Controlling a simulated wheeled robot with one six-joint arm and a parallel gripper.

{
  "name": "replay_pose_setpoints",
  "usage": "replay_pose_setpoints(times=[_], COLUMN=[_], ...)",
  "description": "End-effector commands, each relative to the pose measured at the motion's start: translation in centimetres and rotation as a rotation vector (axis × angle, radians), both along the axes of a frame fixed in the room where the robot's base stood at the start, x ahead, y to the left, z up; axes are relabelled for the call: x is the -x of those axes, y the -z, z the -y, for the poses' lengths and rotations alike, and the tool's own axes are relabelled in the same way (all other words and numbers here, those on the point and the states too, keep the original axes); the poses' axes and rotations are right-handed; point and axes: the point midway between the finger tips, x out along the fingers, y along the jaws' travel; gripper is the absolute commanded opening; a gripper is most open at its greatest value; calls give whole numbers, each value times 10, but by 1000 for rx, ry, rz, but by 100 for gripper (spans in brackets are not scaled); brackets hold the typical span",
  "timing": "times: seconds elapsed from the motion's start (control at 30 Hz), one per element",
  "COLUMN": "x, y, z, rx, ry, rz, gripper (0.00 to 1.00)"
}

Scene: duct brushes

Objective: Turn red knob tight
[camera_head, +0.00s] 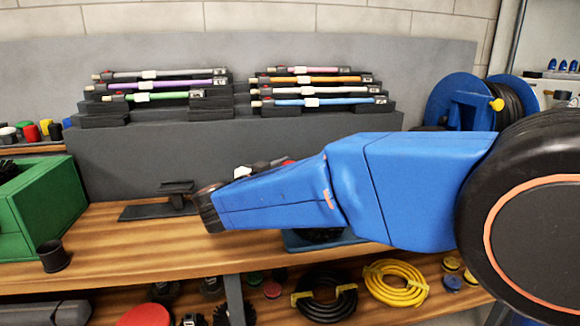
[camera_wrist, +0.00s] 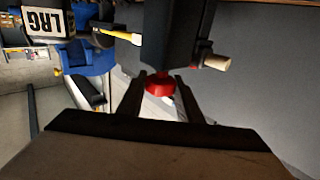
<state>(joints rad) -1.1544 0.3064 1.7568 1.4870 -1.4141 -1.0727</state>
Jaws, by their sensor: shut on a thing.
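The red knob (camera_wrist: 160,86) shows in the middle of the wrist view, at the lower end of a dark block (camera_wrist: 172,40). My gripper (camera_wrist: 161,80) has a dark finger on each side of the knob and is shut on it. The fingers partly cover the knob's sides, and I cannot tell how tight it is.
Rods with coloured stripes lie on black stepped racks (camera_head: 100,120) on the grey ledge behind the bench (camera_head: 120,240). A green bin (camera_head: 45,210) and a black cup (camera_head: 54,256) stand at left. A blue reel (camera_head: 455,100) is at right. A tan peg (camera_wrist: 217,62) sticks out near the knob.

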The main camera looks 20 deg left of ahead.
Motion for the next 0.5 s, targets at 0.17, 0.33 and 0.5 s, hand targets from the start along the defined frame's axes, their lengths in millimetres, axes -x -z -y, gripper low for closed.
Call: replay_pose_setpoints(times=[0.17, 0.33, 0.5], x=[0, 0, -1], y=[0, -1, -1], z=[0, 0, 0], rx=[0, -1, 0], ry=[13, 13, 12], rz=[1, 1, 2], gripper=[10, 10, 39])
